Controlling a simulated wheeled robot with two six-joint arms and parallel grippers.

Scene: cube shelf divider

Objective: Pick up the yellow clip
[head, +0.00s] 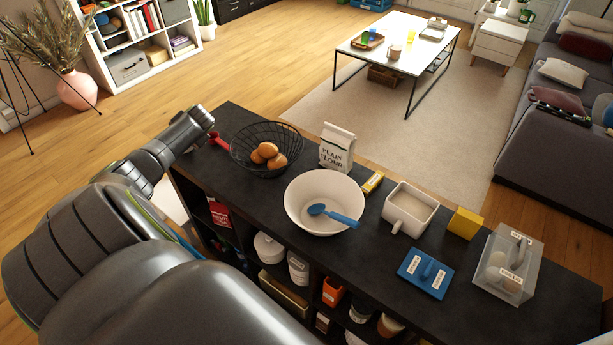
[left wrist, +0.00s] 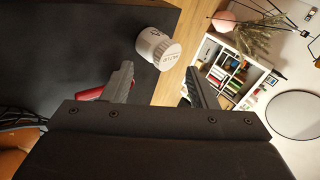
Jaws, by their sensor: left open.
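No yellow thing in either view clearly reads as a clip. In the head view a small yellow packet (head: 372,183) with a pale label lies beside the white mixing bowl (head: 302,212). A plain yellow block (head: 464,223) stands farther right, between a white square dish and a clear lidded box. My left gripper (left wrist: 159,70) is open with nothing between its fingers. A white lettered cylinder (left wrist: 158,47) stands just beyond the fingertips. In the head view my left wrist is at the counter's far left end, and the fingers are hidden. My right gripper is not in view.
The dark counter (head: 355,267) holds a wire basket (head: 266,148) of brown round items, a flour bag (head: 337,148), a white dish (head: 410,208), a blue labelled thing (head: 427,273) and a clear box (head: 508,263). A red handle (head: 218,139) lies by my left wrist. Shelves below are filled.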

